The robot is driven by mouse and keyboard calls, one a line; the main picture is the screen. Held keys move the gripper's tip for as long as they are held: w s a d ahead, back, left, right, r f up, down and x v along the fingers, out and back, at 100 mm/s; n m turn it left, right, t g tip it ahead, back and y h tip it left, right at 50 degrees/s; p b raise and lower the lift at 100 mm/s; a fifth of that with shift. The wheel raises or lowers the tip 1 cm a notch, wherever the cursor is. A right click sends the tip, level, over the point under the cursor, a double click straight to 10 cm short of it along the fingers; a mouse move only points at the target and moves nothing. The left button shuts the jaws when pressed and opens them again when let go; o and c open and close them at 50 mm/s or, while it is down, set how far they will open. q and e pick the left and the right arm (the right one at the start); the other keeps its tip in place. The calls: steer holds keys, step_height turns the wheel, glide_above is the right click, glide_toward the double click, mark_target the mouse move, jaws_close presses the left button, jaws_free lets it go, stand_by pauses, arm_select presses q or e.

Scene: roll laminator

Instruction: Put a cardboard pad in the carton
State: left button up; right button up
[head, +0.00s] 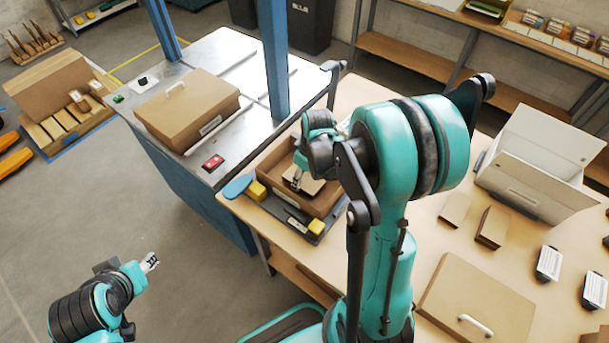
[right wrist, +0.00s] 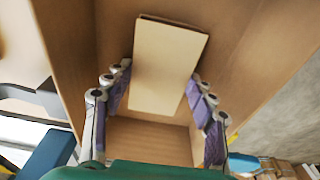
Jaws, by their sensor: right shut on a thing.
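The open brown carton (head: 272,184) sits in a dark tray near the left edge of the wooden table. My right gripper (head: 299,178) reaches down into it, partly hidden by my arm. A tan cardboard pad (head: 310,186) is at its fingers, inside the carton's opening. In the right wrist view the fingers (right wrist: 160,78) are shut on the pad (right wrist: 167,60), with carton walls (right wrist: 75,45) around it. I cannot tell whether the pad touches the carton floor. My left gripper (head: 150,262) is empty over the floor at lower left; its jaw opening is too small to judge.
Two small brown blocks (head: 492,227) lie to the right, by a white open-lidded case (head: 535,165). A handled flat box (head: 475,310) is at front right. A closed carton (head: 187,108) and blue post (head: 273,60) stand on the metal bench (head: 225,60).

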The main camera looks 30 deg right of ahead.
steer(key=o, duration=1)
steer(key=shift+o, duration=0.2)
step_height(320, 180, up, 12)
steer(key=s, duration=0.1)
steer(key=shift+s+d, duration=0.35)
steer(key=shift+f, duration=0.1)
steer(key=s+a+f+m+t+b, duration=0.1)
steer(key=s+a+m+t+b, duration=0.2)
steer(key=s+a, duration=0.6)
steer(key=a+m+t, duration=0.1)
steer(key=a+t, duration=0.1)
steer(key=shift+a+t+h, duration=0.2)
steer(key=shift+t+h, duration=0.1)
steer(key=shift+h, duration=0.1)
